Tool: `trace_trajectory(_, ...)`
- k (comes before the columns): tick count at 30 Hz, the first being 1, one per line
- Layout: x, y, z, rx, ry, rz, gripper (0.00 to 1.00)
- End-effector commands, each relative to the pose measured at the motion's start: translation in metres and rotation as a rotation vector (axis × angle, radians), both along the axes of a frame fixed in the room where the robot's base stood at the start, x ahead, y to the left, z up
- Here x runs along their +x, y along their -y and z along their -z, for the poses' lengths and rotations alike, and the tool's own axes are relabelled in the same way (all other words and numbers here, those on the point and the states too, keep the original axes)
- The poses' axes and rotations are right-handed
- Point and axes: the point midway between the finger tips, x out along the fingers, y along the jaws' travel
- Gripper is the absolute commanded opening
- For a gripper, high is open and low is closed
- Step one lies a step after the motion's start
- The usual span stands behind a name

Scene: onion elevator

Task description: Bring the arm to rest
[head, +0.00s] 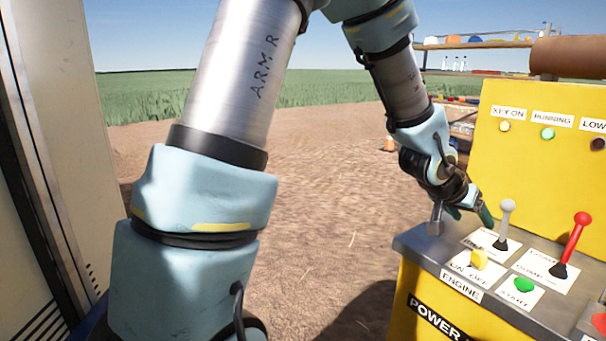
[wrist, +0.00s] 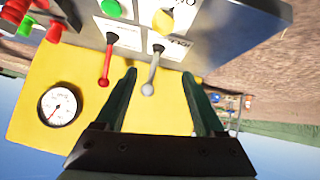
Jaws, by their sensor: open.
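My arm (head: 245,80) rises large through the head view, bends at the top and comes down on the right. My gripper (head: 468,214) is at the left edge of the yellow machine's grey control top, just left of the grey-knobbed lever (head: 504,222). In the wrist view my gripper (wrist: 159,76) has its two green fingers spread apart. The grey-knobbed lever (wrist: 151,82) shows between the fingertips in that view; I cannot tell whether it touches either one. Nothing is held.
The yellow machine (head: 540,120) fills the right. Its top carries a red lever (head: 573,240), a yellow engine switch (head: 479,258) and a green start button (head: 524,285). A gauge (wrist: 59,106) is on its panel. A pale wall (head: 60,150) stands left. Open dirt (head: 330,200) lies between.

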Motion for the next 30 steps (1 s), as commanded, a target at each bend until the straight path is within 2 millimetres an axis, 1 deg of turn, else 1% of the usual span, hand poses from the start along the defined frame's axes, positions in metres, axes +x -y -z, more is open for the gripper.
trace_trajectory(1, 0.008, -0.015, 0.002, 0.023, -0.003, -0.029, 0.71)
trace_trajectory(5, 0.028, -0.062, 0.011, 0.100, -0.020, -0.114, 0.71)
trace_trajectory(8, 0.043, -0.110, 0.018, 0.173, -0.047, -0.199, 0.71)
trace_trajectory(9, 0.048, -0.136, 0.022, 0.209, -0.065, -0.246, 0.71)
trace_trajectory(11, 0.052, -0.178, 0.027, 0.265, -0.101, -0.319, 0.71)
trace_trajectory(12, 0.053, -0.208, 0.030, 0.303, -0.130, -0.370, 0.71)
trace_trajectory(14, 0.048, -0.252, 0.035, 0.356, -0.183, -0.446, 0.71)
trace_trajectory(15, 0.043, -0.280, 0.037, 0.385, -0.221, -0.495, 0.71)
trace_trajectory(17, 0.031, -0.317, 0.040, 0.424, -0.284, -0.564, 0.71)
trace_trajectory(18, 0.021, -0.339, 0.042, 0.444, -0.327, -0.605, 0.71)
trace_trajectory(19, 0.013, -0.354, 0.043, 0.457, -0.358, -0.633, 0.71)
trace_trajectory(21, -0.004, -0.380, 0.045, 0.476, -0.424, -0.688, 0.71)
trace_trajectory(24, -0.025, -0.404, 0.046, 0.490, -0.497, -0.738, 0.71)
trace_trajectory(27, -0.035, -0.414, 0.047, 0.493, -0.535, -0.763, 0.71)
trace_trajectory(30, -0.038, -0.416, 0.047, 0.494, -0.544, -0.766, 0.71)
